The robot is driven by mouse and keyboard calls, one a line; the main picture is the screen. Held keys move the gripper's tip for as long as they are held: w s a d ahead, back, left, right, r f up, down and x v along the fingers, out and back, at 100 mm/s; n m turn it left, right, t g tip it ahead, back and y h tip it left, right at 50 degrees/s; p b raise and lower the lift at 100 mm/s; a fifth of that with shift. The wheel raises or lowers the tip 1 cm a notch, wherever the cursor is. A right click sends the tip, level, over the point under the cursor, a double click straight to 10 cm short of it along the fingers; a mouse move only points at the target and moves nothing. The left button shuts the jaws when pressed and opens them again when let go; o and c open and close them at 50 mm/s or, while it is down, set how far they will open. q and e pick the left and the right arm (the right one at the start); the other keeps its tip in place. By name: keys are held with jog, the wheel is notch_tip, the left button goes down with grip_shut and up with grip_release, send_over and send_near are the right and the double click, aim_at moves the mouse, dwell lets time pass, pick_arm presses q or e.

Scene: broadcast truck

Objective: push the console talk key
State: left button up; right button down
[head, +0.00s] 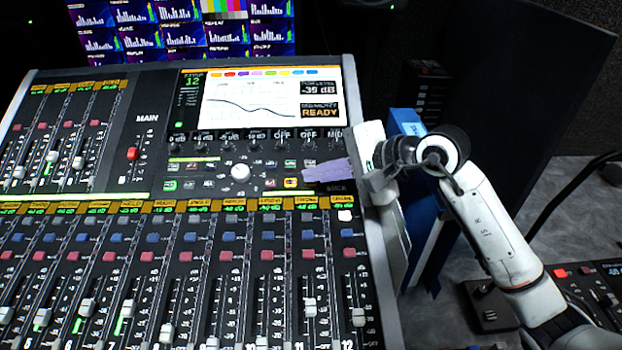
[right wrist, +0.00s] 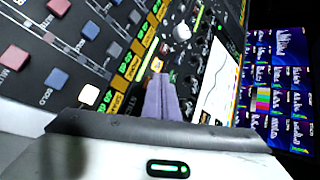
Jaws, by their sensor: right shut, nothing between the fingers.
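The mixing console (head: 148,190) fills the left and middle of the head view. An amber-lit key (head: 291,183) sits in its button rows below the screen, and a white-lit key (head: 345,215) is near its right edge. I cannot read a talk label on either. My right gripper (head: 307,172) reaches in from the right with its purple fingers shut and empty. The tips are just above and right of the amber key; contact cannot be told. In the right wrist view the shut fingers (right wrist: 160,80) point at the button area, and the white key (right wrist: 88,95) is to their left. My left gripper is out of view.
The console screen (head: 270,97) stands above the button rows, with a round white knob (head: 240,171) left of the fingers. Faders cover the front. A blue object (head: 408,122) stands behind my right wrist, beside a dark panel (head: 510,90). A smaller control panel (head: 585,285) is at lower right.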

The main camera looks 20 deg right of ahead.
jog(key=shift+s+r, duration=0.15)
jog(key=shift+r, duration=0.15)
notch_tip(320, 180, up, 6)
jog(key=s+p, duration=0.2)
jog(key=p, duration=0.1)
jog(key=shift+s+a+f+p, duration=0.15)
jog(key=shift+a+f+p, duration=0.15)
jog(key=shift+a, duration=0.1)
